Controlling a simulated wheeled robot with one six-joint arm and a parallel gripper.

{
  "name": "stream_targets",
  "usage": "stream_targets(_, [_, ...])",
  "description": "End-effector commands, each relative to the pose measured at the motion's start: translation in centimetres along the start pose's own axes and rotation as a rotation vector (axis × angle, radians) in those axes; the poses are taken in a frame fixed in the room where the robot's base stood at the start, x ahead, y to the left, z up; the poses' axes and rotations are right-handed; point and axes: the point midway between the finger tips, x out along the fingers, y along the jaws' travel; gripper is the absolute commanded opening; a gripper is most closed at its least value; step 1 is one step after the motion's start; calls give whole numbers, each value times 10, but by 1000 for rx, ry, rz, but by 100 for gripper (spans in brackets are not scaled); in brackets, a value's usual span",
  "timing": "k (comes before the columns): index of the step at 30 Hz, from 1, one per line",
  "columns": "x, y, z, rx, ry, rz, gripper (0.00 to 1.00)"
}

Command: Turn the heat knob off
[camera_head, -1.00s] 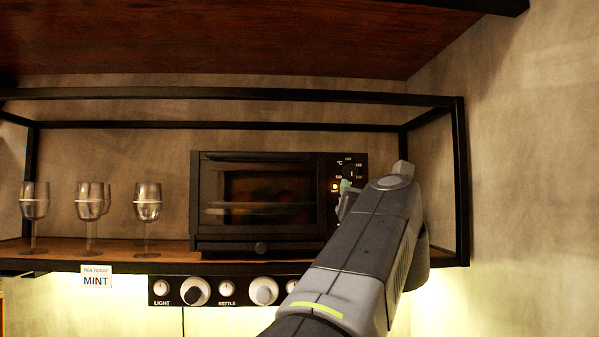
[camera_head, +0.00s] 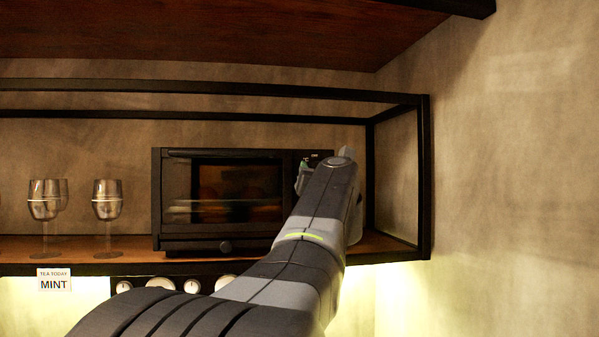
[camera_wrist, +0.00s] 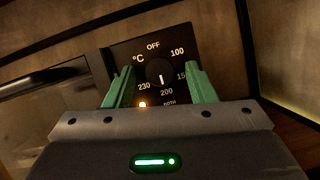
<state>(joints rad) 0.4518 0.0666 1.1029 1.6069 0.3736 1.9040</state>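The heat knob (camera_wrist: 160,70) is a round black dial on the oven's dark panel in the wrist view. Its white mark points down toward the 200 label, with OFF printed above it. An orange light (camera_wrist: 142,104) glows at the panel's lower left. My gripper (camera_wrist: 161,78) is open, its green fingers on either side of the knob in the picture; I cannot tell whether they touch it. In the head view my gripper (camera_head: 303,177) is at the oven's right side, and my arm hides the knob. The black oven (camera_head: 170,200) stands on the shelf.
Stemmed glasses (camera_head: 107,203) stand left of the oven. A black frame post (camera_head: 425,180) and wall are on the right. Below the shelf are a MINT card (camera_head: 54,280) and a row of knobs (camera_head: 160,284), partly hidden by my arm.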

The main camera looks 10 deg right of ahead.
Motion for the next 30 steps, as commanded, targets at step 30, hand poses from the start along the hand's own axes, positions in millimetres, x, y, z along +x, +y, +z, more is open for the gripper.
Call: stream_targets(30, [-1, -5, -3, -339, 0, 139, 6])
